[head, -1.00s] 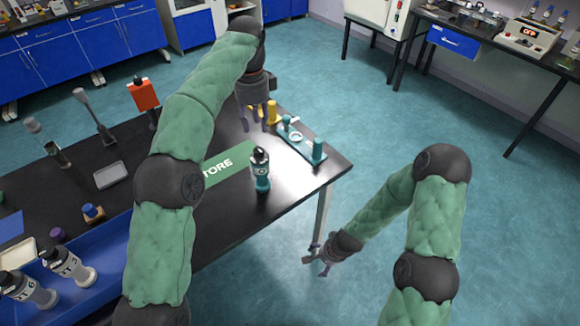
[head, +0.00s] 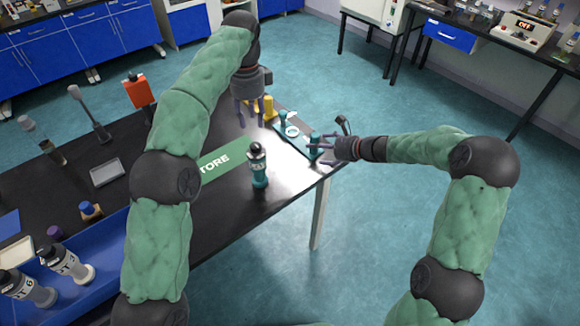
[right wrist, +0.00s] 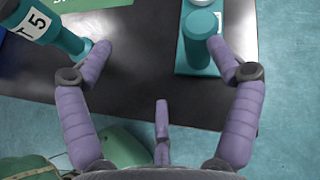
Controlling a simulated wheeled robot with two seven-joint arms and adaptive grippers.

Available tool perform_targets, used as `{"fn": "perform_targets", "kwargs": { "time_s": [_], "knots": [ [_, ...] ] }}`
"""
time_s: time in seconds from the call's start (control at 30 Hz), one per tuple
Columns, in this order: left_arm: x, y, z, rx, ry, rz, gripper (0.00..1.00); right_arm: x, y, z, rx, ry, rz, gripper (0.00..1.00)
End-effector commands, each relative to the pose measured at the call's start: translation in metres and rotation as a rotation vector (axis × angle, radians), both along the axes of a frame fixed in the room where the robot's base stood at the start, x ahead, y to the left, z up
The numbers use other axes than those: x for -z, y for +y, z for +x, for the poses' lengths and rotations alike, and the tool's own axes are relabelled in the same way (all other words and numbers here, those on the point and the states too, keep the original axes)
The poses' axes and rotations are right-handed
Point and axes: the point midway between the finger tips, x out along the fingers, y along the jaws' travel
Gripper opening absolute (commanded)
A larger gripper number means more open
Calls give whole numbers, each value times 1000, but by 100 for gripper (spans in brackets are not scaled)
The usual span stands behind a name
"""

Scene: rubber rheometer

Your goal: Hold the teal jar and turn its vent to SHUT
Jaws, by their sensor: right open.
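The teal jar (head: 259,168) stands upright on the black table (head: 225,222), with a dark top and a white label. In the right wrist view the jar (right wrist: 62,38) is at upper left, its label reading "T 5". Its vent setting is too small to read. My right gripper (head: 318,150) is open and empty at the table's right corner, right of the jar and close to a teal post (head: 314,146). My left gripper (head: 248,116) hangs behind the jar, its fingers apart and empty.
A teal fixture plate (head: 302,148) with posts and a white ring lies at the table's right end, near yellow posts (head: 268,107). A green STORE mat (head: 222,160) lies left of the jar. A blue tray (head: 105,250) with dark-capped bottles is at front left.

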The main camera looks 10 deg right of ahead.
Motion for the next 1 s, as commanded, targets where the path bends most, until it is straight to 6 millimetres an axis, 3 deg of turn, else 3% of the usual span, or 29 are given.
{"fn": "perform_targets", "kwargs": {
  "time_s": [0.1,0.3,0.53,0.67,1.0],
  "knots": [
    [0,0,0,0,0,0,39,-1,48,-19,-139,32,121,90],
    [0,0,0,0,0,0,39,-3,99,-53,-317,90,263,90],
    [0,0,0,0,0,0,39,-4,119,-68,-387,119,317,90],
    [0,0,0,0,0,0,39,0,131,-66,-390,121,318,90],
    [0,0,0,0,0,0,39,16,182,-52,-389,120,317,90]
  ]
}}
